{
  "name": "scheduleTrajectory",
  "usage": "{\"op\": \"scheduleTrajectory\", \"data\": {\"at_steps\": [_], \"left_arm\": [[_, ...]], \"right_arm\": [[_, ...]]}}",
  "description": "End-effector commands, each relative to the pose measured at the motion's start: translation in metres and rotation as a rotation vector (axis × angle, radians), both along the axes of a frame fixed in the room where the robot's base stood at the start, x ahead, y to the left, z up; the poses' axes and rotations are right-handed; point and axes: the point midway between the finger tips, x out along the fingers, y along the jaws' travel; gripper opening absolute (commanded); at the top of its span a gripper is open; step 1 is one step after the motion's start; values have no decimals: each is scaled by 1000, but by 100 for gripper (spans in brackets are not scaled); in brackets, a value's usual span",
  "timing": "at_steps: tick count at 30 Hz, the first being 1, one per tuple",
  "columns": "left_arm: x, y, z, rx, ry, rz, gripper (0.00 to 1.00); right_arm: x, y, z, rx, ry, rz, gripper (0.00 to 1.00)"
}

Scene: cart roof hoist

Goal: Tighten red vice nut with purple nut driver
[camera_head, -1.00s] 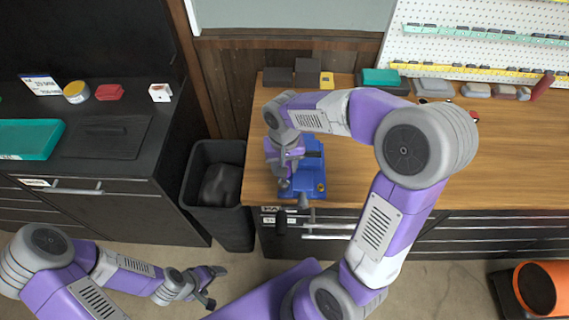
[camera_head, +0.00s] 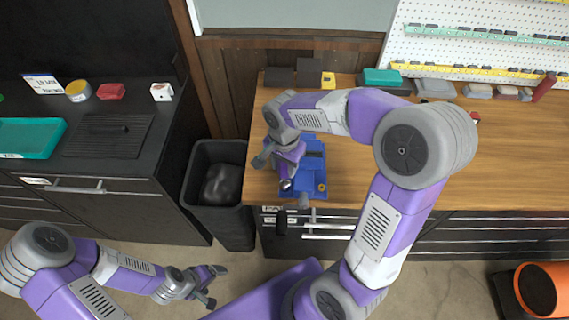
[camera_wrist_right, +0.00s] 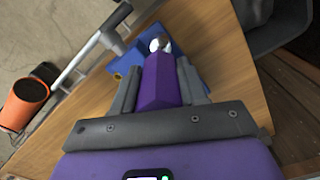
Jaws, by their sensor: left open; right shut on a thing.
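The blue vice (camera_head: 311,172) stands at the front left corner of the wooden bench, and part of it shows in the right wrist view (camera_wrist_right: 205,66). My right gripper (camera_wrist_right: 159,78) is shut on the purple nut driver (camera_wrist_right: 157,88), whose rounded silver end (camera_wrist_right: 160,44) points away from the palm, in front of the vice in that view. In the head view my right gripper (camera_head: 284,166) is over the vice's left side and hides part of it. I cannot make out the red nut. Contact between driver and vice is unclear. My left gripper (camera_head: 210,286) is open and empty, low over the floor.
The wooden bench (camera_head: 350,150) is clear right of the vice. A dark bin (camera_head: 205,160) stands between it and the black cabinet (camera_head: 130,200). Drawer handles (camera_head: 330,227) stick out below the vice. An orange cylinder (camera_head: 538,288) is at lower right.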

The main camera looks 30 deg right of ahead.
Motion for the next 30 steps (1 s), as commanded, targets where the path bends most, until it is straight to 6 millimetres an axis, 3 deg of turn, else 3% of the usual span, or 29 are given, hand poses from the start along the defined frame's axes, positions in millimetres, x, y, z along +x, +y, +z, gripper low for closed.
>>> {"op": "scheduleTrajectory", "data": {"at_steps": [30], "left_arm": [[0,0,49,0,0,0,85]], "right_arm": [[1,0,62,1,-3,4,0]]}}
